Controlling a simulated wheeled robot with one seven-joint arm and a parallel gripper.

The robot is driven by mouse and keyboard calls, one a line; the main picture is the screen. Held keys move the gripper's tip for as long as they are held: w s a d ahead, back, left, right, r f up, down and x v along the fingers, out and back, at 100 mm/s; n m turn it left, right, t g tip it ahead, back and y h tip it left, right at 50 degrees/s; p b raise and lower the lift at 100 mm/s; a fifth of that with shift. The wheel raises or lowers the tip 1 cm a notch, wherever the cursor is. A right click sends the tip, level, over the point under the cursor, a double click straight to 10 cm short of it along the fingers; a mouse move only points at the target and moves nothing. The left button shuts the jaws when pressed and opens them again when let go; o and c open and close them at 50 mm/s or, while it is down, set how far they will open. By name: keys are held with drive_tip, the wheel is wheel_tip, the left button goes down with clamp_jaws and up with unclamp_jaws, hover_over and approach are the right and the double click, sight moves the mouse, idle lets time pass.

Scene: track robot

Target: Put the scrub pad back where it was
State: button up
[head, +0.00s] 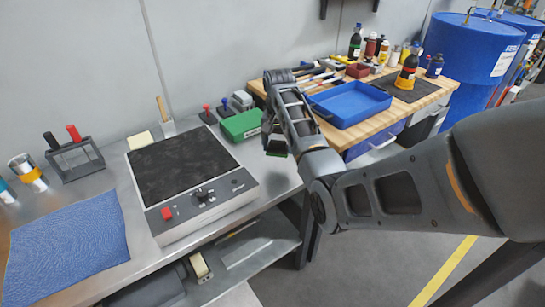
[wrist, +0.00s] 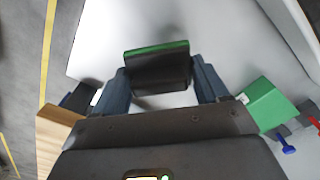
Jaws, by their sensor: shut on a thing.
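The scrub pad (wrist: 158,70), a dark block with a green edge, is between the two fingers of my gripper (wrist: 160,84) in the wrist view. My gripper is shut on it and holds it over the grey metal bench top (wrist: 215,35). In the head view my gripper (head: 277,143) is at the bench's right end, to the right of the green box. A bit of the pad's green edge (head: 277,154) shows there under the gripper; the rest is hard to make out.
The green box (head: 241,124) stands left of my gripper, with stamps behind it. A hot plate (head: 190,180) and a blue cloth (head: 68,245) lie farther left. A wooden table (head: 440,90) with a blue tray (head: 350,103) adjoins at right.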

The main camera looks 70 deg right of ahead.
sight(273, 162)
drive_tip(key=shift+w+d+f, duration=0.15)
drive_tip(key=shift+w+f, duration=0.2)
drive_tip(key=shift+w, duration=0.2)
drive_tip(key=shift+w+d+f, duration=0.1)
drive_tip(key=shift+w+f, duration=0.2)
drive_tip(key=shift+w, duration=0.2)
drive_tip(key=shift+f, duration=2)
drive_tip(key=o, duration=1)
drive_tip(key=shift+f, duration=0.1)
wheel_tip(273, 162, up, 12)
drive_tip(key=shift+r, duration=0.1)
